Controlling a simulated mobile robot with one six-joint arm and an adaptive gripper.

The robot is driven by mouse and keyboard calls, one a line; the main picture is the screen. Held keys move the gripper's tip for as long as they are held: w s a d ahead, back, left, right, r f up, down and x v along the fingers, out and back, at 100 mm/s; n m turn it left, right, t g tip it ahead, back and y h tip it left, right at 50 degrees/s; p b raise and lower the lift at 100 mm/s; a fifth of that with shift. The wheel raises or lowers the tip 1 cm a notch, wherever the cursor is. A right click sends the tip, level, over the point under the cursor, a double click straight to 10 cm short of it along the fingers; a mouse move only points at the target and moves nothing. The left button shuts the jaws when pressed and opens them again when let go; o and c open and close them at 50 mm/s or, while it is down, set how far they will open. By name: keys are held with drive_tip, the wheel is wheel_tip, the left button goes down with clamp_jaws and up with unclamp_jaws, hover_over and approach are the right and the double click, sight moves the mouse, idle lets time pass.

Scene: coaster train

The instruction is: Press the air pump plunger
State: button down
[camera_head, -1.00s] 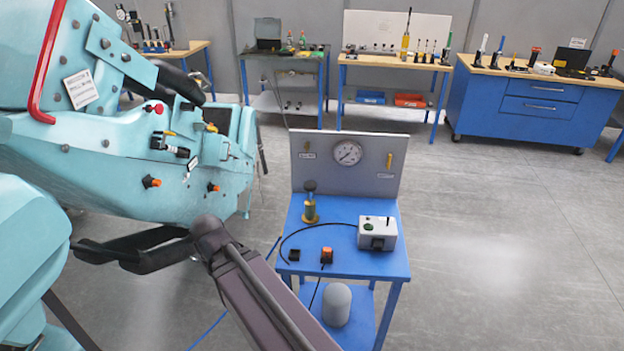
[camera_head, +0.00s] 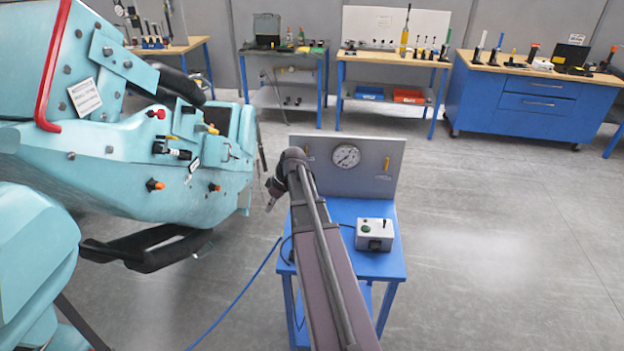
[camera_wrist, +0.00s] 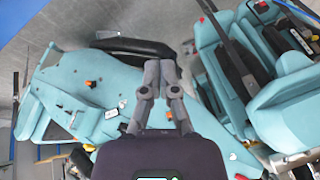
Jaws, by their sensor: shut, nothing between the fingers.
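The air pump with its plunger is hidden behind my arm in the head view. The blue stand (camera_head: 392,268) that carried it shows, with its upright grey panel and round gauge (camera_head: 345,157). My gripper (camera_head: 272,196) is at the left edge of the stand, left of the gauge, tilted downward. In the wrist view my gripper (camera_wrist: 161,70) has its two fingers together and empty, with the teal train behind them. The pump is not recognisable in the wrist view.
A grey control box (camera_head: 375,234) stands on the right of the stand. The teal coaster train (camera_head: 120,185) with a black bar fills the left side. Benches with tools, including a blue cabinet (camera_head: 535,100), line the back wall. The floor at right is clear.

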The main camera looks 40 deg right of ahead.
drive_tip(key=d+r+n+t+p, duration=0.1)
drive_tip(key=d+r, duration=0.3)
drive_tip(key=d, duration=0.9)
drive_tip(key=s+d+r+n+t+y+p, duration=0.1)
drive_tip(key=d+r+n+t+p, duration=0.1)
drive_tip(key=d, duration=1)
drive_tip(key=shift+d+r+n+t+p, duration=0.35)
drive_tip(key=shift+r+t, duration=0.25)
drive_tip(key=shift+r, duration=0.3)
drive_tip(key=shift+f, duration=0.15)
drive_tip(key=b+x, duration=0.7)
drive_tip(key=x, duration=0.3)
drive_tip(key=shift+a+f+b, duration=0.1)
drive_tip(key=shift+a+b, duration=0.05)
drive_tip(key=shift+b, duration=0.2)
drive_tip(key=shift+s+f+b, duration=0.1)
drive_tip(key=shift+f+b, duration=1.6)
drive_tip(key=shift+f, duration=0.1)
